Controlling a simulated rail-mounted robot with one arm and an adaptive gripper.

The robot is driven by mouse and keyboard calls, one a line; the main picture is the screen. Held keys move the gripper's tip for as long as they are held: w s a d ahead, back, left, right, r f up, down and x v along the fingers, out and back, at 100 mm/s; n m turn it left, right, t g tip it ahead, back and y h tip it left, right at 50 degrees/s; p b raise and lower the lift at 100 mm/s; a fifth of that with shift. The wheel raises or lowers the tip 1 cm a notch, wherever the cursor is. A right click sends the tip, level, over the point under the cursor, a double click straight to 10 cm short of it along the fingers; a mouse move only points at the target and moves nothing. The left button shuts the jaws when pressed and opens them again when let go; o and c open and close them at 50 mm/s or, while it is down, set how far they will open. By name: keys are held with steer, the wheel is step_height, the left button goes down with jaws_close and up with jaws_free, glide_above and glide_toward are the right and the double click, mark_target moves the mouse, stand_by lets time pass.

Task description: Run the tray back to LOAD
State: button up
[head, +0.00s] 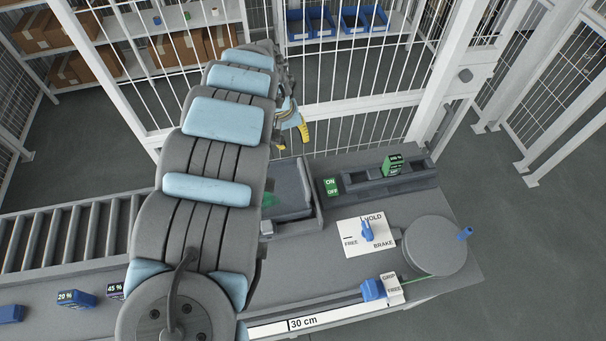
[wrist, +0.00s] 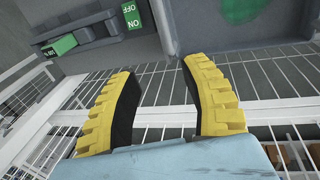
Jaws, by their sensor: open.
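My gripper (head: 303,135) has yellow ridged fingers and hangs in front of the white mesh fence, beyond the bench's far edge. In the wrist view the gripper (wrist: 160,70) is open and empty, with fence bars between its fingers. A grey tray-like frame with a green patch (head: 291,184) lies on the bench just right of my arm, which partly hides it. The green patch also shows at the top of the wrist view (wrist: 240,8). I cannot tell whether this is the tray. No LOAD mark is legible.
The bench holds a green ON/OFF switch (head: 332,187), a green block (head: 393,165) in a slotted rail, a blue lever (head: 367,231) on a HOLD/FREE/BRAKE plate, a crank disc (head: 434,246) and a blue GRIP/FREE slider (head: 373,290). Rollers (head: 65,235) lie left; fence (head: 340,110) stands behind.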

steer(key=s, duration=0.1)
steer(key=b, duration=0.3)
glide_toward(303, 174)
steer(key=shift+p+x, duration=0.3)
steer(key=shift+x, duration=3.25)
steer(key=shift+w+d+f, duration=0.1)
steer(key=shift+d+f, duration=0.1)
steer(key=shift+f, duration=0.3)
steer(key=shift+x, duration=0.8)
steer(key=shift+a, duration=0.1)
jaws_close()
steer(key=shift+f, duration=0.1)
